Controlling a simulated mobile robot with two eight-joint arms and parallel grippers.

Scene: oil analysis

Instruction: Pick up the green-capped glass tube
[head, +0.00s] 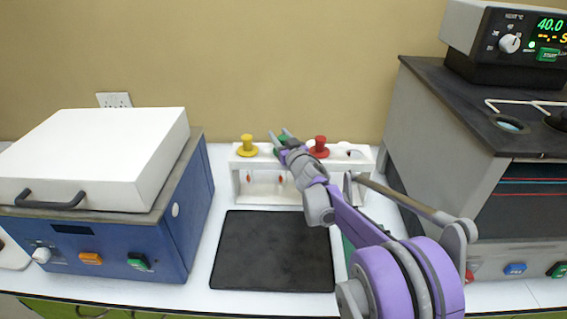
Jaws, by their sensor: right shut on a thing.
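A white rack (247,187) stands on the white bench against the back wall. It holds a yellow-capped tube (247,147) at its left and a red-capped tube (319,146) right of the middle. The green cap (279,146) of the glass tube shows between them, largely covered by my right gripper (281,138). The right gripper is over the rack and shut on the green-capped tube. The tube's lower part is hard to make out, so I cannot tell whether it is still seated in the rack. My left gripper is out of the picture.
A black mat (274,252) lies clear in front of the rack. A blue machine with a white lid (95,160) stands at the left. A large grey bath unit (450,150) with a lit display stands at the right.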

